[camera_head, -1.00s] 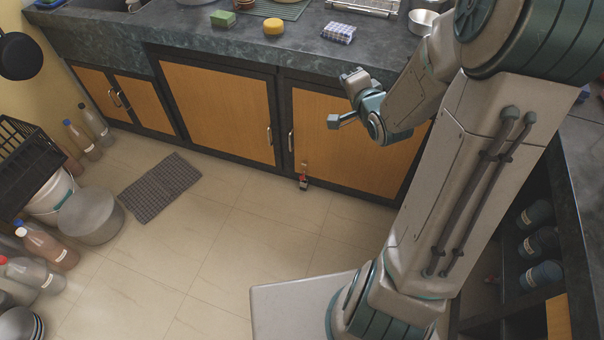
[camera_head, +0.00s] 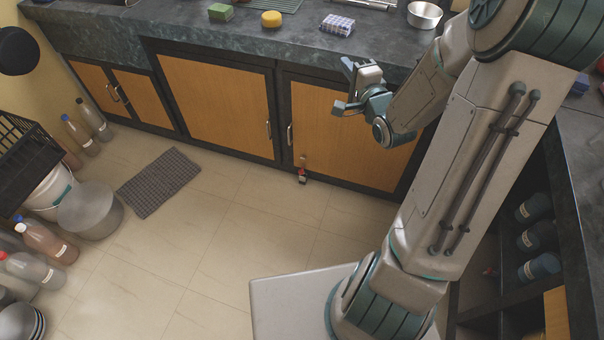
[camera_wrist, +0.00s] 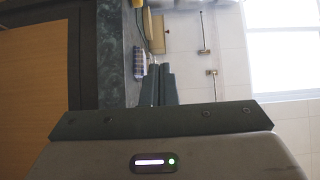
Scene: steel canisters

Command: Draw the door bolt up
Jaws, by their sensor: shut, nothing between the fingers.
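A small bolt (camera_head: 302,165) with a reddish upper part and a red-and-dark lower part sits at the bottom left corner of the right orange cabinet door (camera_head: 345,135), near the floor. It is too small in the head view to tell its exact position. My gripper (camera_head: 347,66) is well above it and to its right, in front of the worktop edge. In the wrist view the dark fingers (camera_wrist: 160,86) are together with nothing between them. The bolt does not show in the wrist view.
The dark worktop (camera_head: 270,45) carries a blue-checked block (camera_head: 338,25), a yellow sponge (camera_head: 271,18) and a metal bowl (camera_head: 424,14). The tiled floor before the door is clear.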

